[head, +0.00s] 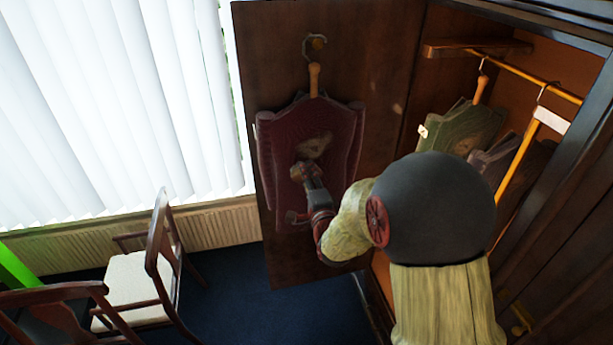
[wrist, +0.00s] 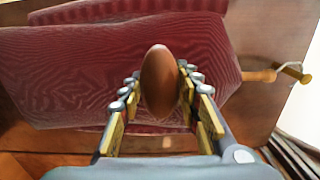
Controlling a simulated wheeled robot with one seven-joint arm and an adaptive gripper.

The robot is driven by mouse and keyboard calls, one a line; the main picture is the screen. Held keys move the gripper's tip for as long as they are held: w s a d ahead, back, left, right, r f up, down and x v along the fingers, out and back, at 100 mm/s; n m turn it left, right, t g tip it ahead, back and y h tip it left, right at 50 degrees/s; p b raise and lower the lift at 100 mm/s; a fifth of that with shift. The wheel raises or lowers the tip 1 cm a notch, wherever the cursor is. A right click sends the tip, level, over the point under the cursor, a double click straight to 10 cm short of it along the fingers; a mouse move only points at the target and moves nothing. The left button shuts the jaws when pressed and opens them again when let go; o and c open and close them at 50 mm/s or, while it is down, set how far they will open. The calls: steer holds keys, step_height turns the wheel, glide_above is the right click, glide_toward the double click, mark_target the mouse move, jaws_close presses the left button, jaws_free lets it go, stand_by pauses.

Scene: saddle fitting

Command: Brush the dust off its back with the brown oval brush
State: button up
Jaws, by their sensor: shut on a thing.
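A maroon garment (head: 345,150) hangs from a wooden hanger (head: 314,80) on the open wardrobe door. A pale, tan dusty patch (head: 316,145) shows on its upper middle. My gripper (head: 303,180) is in front of the garment, just below the patch. In the wrist view my gripper (wrist: 157,92) is shut on the brown oval brush (wrist: 160,75), with a finger on each side. The maroon cloth (wrist: 70,75) fills much of the view behind the brush. Whether the bristles touch the cloth is hidden.
The wardrobe door (head: 385,60) stands open. Inside the wardrobe a green garment (head: 470,127) and other clothes hang from a rail (head: 530,75). A wooden chair (head: 150,270) stands at lower left by the window blinds (head: 110,110). Blue floor (head: 240,310) is clear below.

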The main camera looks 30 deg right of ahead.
mark_target(308, 147)
steer(key=shift+p+x, duration=0.5)
steer(key=shift+x, duration=2.45)
